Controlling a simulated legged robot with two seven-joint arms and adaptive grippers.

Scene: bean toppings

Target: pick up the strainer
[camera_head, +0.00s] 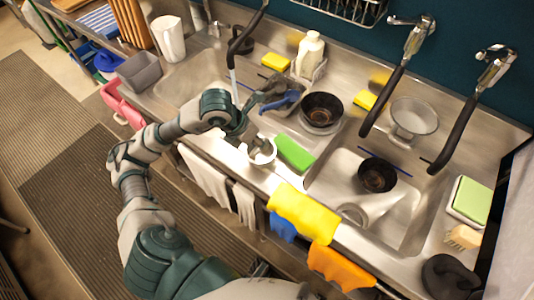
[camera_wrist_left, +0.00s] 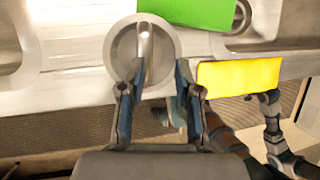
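A small round metal vessel (camera_head: 262,150) with a bright inside stands on the sink's front ledge. In the left wrist view it is a round silver dish (camera_wrist_left: 163,55) with a bar like a handle; I take it for the strainer, though its mesh cannot be made out. My left gripper (camera_head: 284,90) is open above the sink, its jaws apart and empty. In the left wrist view the jaws (camera_wrist_left: 160,68) overlap the dish's lower edge; contact cannot be told. My right gripper is not seen.
A green sponge (camera_head: 295,152) lies just right of the vessel. A yellow cloth (camera_head: 303,212) hangs over the front edge. Dark bowls (camera_head: 322,108) and a grey round dish (camera_head: 414,116) stand farther right. Black faucet hoses (camera_head: 385,100) hang over the sinks.

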